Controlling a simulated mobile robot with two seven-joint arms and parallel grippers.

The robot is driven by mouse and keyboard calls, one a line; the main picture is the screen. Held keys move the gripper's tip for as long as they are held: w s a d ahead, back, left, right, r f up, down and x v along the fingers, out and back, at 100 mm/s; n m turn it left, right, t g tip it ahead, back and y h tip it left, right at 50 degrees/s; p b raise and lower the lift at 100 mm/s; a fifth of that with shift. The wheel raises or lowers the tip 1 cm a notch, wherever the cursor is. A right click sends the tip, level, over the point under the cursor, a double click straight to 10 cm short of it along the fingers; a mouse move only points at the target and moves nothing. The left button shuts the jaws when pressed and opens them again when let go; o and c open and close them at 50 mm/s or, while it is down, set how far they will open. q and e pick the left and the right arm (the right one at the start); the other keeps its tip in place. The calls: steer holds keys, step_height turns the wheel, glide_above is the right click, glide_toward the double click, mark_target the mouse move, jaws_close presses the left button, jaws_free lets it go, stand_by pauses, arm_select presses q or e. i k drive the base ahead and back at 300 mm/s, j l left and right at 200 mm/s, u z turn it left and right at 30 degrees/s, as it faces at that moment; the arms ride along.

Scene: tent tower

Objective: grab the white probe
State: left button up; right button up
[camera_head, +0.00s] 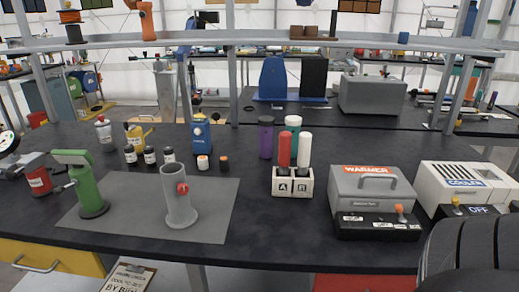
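The white probe (304,149) stands upright in a small white holder (293,190) near the middle of the dark table. A red probe (285,150) stands upright in the same holder, just left of it. The lower ends of both probes look black where they enter the holder. The holder's front carries two dark letter labels, one under each probe. Neither of my grippers is in view, and nothing touches the white probe.
Purple (266,137) and teal (293,128) bottles stand close behind the probes. A grey heater box (372,190) labelled WARMER is to the right, a white cooler box (468,186) beyond it. A grey cylinder (178,201) stands on a grey mat (225,210) to the left.

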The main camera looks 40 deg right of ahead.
mark_target(305, 141)
steer(key=z, duration=1.75)
